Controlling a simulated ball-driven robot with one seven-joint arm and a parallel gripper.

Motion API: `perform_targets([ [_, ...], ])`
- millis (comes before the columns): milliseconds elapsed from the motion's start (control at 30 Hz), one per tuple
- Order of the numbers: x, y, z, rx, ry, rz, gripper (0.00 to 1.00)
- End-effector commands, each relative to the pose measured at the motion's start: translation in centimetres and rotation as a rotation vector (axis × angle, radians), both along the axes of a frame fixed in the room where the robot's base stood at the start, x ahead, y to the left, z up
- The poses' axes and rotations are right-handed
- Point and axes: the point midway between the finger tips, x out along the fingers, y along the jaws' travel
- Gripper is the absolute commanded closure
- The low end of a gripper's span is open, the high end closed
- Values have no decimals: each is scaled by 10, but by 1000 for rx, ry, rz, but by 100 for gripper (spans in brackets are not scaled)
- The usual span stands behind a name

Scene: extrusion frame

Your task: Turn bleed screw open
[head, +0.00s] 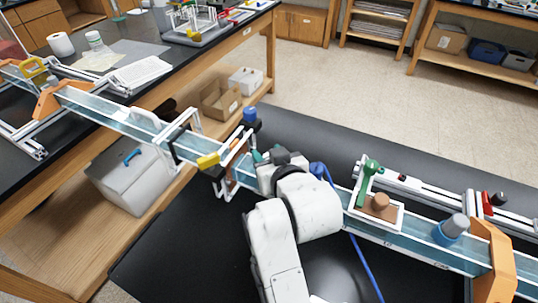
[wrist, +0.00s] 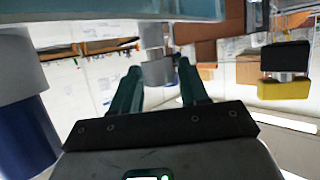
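My gripper (wrist: 159,68) is open in the wrist view, its two teal fingers apart. A small grey stepped cylinder (wrist: 157,42) hangs below the channel between the fingers; it looks like the bleed screw, but I cannot be sure. I see no clear contact, and the gap in depth is unclear. In the head view my gripper (head: 267,156) is at the long clear water channel (head: 115,112), beside the white bracket (head: 237,145). My arm hides much of it there, and I cannot make out the screw.
A blue-capped part (head: 250,115) stands close behind my gripper. A yellow block (head: 207,160) is to its left; a green lever (head: 368,180) and blue-grey knob (head: 452,228) are to its right. A blue cable (head: 365,262) hangs right of my arm. A blue-grey cylinder (wrist: 22,120) fills the wrist view's left.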

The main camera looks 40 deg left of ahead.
Motion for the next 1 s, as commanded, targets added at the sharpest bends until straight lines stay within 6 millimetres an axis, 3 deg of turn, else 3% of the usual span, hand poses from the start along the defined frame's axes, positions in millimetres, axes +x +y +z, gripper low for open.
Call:
perform_targets([
  [133, 0, 0, 0, -1, 1, 0, 43],
  [467, -3, -5, 1, -1, 2, 0, 43],
  [1000, -43, -72, 33, 0, 1, 0, 43],
])
